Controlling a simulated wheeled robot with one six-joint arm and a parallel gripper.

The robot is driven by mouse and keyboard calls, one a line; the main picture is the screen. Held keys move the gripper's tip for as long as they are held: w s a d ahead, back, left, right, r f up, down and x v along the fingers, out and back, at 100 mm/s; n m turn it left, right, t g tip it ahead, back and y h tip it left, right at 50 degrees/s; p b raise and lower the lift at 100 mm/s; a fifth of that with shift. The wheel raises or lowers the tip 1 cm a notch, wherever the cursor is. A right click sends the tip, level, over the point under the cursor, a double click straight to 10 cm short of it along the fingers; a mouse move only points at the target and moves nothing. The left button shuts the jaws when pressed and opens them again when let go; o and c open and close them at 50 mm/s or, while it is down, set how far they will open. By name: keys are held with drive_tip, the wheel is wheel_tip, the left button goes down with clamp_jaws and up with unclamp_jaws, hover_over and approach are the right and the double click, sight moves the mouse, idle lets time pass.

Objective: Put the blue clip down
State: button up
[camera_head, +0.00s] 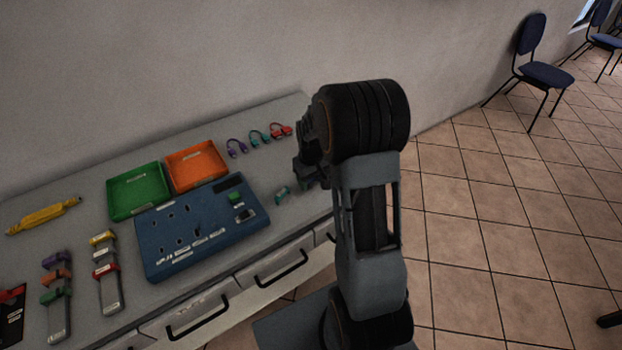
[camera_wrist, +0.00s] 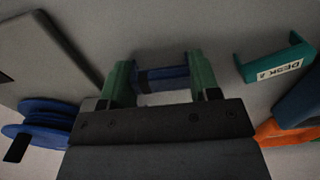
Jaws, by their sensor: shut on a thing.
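My gripper (camera_wrist: 160,82) shows in the wrist view with green finger pads. It is shut on the blue clip (camera_wrist: 162,77), which spans the space between the two pads. The clip's height above the table cannot be told. In the head view my gripper (camera_head: 308,170) is a dark shape over the right end of the table, and the blue clip is hidden there.
A blue panel (camera_head: 165,262), a green tray (camera_head: 112,196) and an orange tray (camera_head: 197,150) stand on the grey table. Several short cables (camera_head: 236,148) lie at the back. A blue spool-like thing (camera_wrist: 45,108) is left in the wrist view. Bare table surrounds the teal clip.

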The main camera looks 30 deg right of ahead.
drive_tip(key=shift+f, duration=0.15)
drive_tip(key=o, duration=0.9)
drive_tip(key=shift+o, duration=0.2)
wheel_tip(320, 180, up, 12)
drive_tip(key=f, duration=0.1)
drive_tip(key=s+a+r+t, duration=0.1)
drive_tip(key=s+a+r, duration=0.1)
drive_tip(key=s+a, duration=0.3)
drive_tip(key=s+a+r+m+t, duration=0.1)
drive_tip(key=s+a, duration=0.4)
drive_tip(key=s, duration=0.6)
drive_tip(key=shift+a+r+t+p, duration=0.15)
drive_tip(key=shift+r+t+p, duration=0.2)
drive_tip(key=shift+r+t, duration=0.45)
drive_tip(key=shift+s, duration=0.1)
